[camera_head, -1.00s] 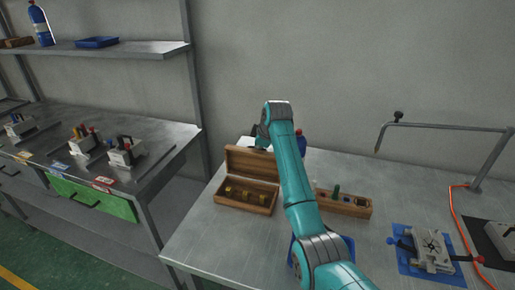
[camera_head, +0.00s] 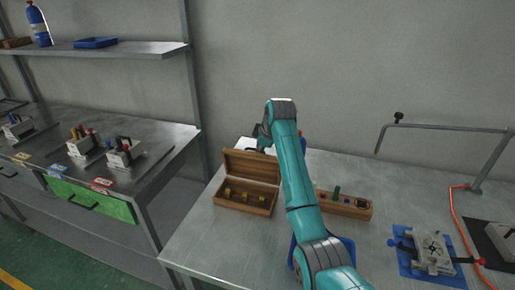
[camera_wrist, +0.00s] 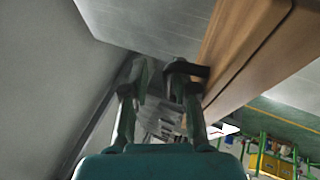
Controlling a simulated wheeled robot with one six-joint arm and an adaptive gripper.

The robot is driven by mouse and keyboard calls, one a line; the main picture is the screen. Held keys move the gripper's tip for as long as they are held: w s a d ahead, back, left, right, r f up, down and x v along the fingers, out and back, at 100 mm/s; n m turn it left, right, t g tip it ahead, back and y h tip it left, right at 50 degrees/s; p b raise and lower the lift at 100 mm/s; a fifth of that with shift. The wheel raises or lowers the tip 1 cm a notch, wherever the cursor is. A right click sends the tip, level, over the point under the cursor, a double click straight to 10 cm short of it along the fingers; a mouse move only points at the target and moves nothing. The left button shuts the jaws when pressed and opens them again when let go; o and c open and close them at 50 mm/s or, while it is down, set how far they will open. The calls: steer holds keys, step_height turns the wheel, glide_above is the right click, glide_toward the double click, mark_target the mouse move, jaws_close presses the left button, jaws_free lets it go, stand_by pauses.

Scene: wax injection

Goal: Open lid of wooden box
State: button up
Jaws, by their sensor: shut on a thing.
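The wooden box (camera_head: 243,208) stands on the metal table left of my arm in the head view. Its lid (camera_head: 251,165) is raised and leans back, so the inside shows, with several small yellowish pieces in it. My gripper (camera_head: 262,142) is behind the lid's upper edge, partly hidden by my arm. In the wrist view, my gripper (camera_wrist: 163,82) has its fingers close together beside a brown wooden face (camera_wrist: 240,55). It is shut on a dark handle (camera_wrist: 188,69) that reaches to the wood. The exact contact is hard to see.
A wooden holder (camera_head: 344,204) with small pieces stands right of my arm. A metal fixture on a blue mat (camera_head: 410,268) and an orange cable (camera_head: 455,215) lie further right. A grey wall is behind. The table's front left is clear.

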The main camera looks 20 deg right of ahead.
steer(key=v, duration=1)
steer(key=shift+w+r, duration=0.35)
steer(key=shift+w, duration=0.05)
